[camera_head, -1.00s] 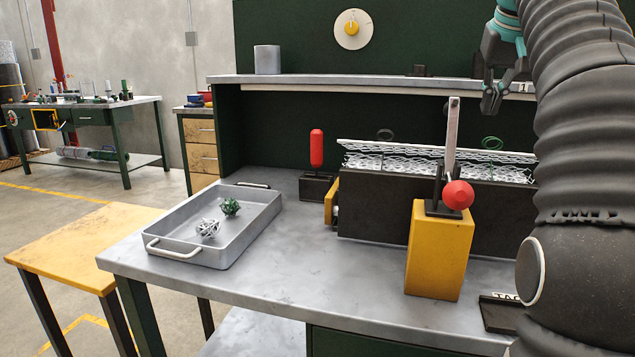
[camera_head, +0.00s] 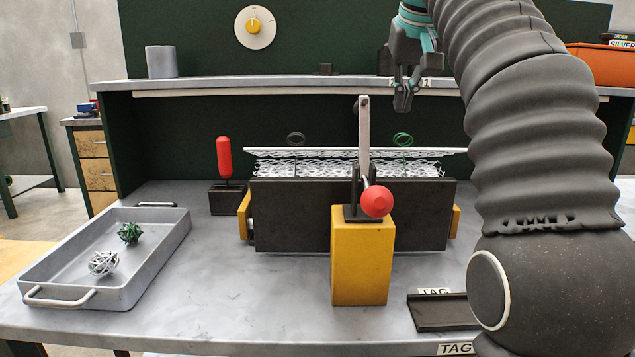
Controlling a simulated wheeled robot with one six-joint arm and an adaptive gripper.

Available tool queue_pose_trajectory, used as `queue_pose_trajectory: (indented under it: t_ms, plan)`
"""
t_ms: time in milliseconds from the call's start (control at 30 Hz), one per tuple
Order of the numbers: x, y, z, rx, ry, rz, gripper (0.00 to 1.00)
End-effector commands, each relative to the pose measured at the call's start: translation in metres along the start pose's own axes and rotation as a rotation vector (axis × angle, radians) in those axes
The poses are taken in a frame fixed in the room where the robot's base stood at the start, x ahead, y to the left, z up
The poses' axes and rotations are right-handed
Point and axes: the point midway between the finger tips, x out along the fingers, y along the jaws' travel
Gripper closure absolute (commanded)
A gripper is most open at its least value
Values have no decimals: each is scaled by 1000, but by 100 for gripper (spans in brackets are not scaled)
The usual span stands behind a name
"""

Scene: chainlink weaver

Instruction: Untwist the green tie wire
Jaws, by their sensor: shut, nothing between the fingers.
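The mesh sits in a dark clamp block (camera_head: 300,215) with yellow ends. A lever with a red knob (camera_head: 376,201) stands on a yellow block (camera_head: 362,260) in front.
A grey tray (camera_head: 165,255) on the left holds a green wire ball (camera_head: 130,233) and a silver wire ball (camera_head: 103,263). A red-handled tool (camera_head: 223,158) stands left of the clamp. A shelf (camera_head: 210,86) runs behind. An orange bin (camera_head: 603,62) is at upper right.

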Motion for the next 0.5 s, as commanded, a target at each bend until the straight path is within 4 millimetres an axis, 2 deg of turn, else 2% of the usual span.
queue_pose_trajectory:
  t_ms: [300,500]
  plan:
    - [34,2,20,3,0,1,100]
    - [48,2,27,2,0,1,100]
